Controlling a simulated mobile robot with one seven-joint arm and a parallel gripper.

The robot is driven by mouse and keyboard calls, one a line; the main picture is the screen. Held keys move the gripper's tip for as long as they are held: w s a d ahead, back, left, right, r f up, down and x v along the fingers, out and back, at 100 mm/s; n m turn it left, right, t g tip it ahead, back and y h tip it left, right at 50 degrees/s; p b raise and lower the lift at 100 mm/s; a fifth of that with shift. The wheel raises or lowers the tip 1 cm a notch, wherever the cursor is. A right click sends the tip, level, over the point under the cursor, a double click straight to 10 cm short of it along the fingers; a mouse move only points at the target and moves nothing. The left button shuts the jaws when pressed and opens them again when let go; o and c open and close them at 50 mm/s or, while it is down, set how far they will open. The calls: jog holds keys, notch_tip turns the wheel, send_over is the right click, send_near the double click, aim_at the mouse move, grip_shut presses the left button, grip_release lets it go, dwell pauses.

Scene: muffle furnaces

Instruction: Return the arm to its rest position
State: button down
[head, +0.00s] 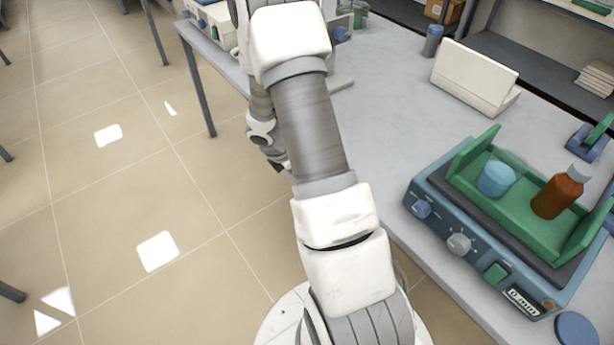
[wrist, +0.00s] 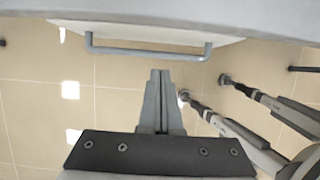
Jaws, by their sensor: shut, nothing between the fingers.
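My arm runs up the middle of the head view, from my round white base at the bottom to the bench's far left corner. My gripper (wrist: 160,76) shows in the wrist view with its two grey fingers together and nothing between them. In the head view the gripper is mostly hidden by the arm links. In the wrist view, a white panel with a blue-grey bar handle (wrist: 150,50) lies beyond the fingertips. The fingers are not around the handle; I cannot tell the gap between them.
The grey bench (head: 390,105) fills the right side. Tiled floor (head: 100,200) is open at left.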

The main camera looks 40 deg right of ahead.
jog(key=s+a+r+m+t+p, duration=0.1)
jog(key=s+a+r+m, duration=0.15)
jog(key=r, duration=0.65)
jog(key=s+a+r+m+p, duration=0.1)
jog(key=a+r+m, duration=0.25)
jog(key=r, duration=0.55)
jog(key=s+a+r+m+t+p, duration=0.15)
jog(key=r+m, duration=0.25)
jog(key=r, duration=0.5)
jog(key=s+a+r+m+t+y+p, duration=0.1)
jog(key=s+a+r+m+t+y, duration=0.2)
jog(key=s+a+r+m, duration=0.5)
jog(key=s+a+r+y, duration=0.1)
jog(key=s+a+r, duration=0.2)
jog(key=s, duration=0.2)
jog(key=shift+a+r+p, duration=0.15)
jog(key=shift+r+p, duration=0.2)
jog(key=shift+p, duration=0.05)
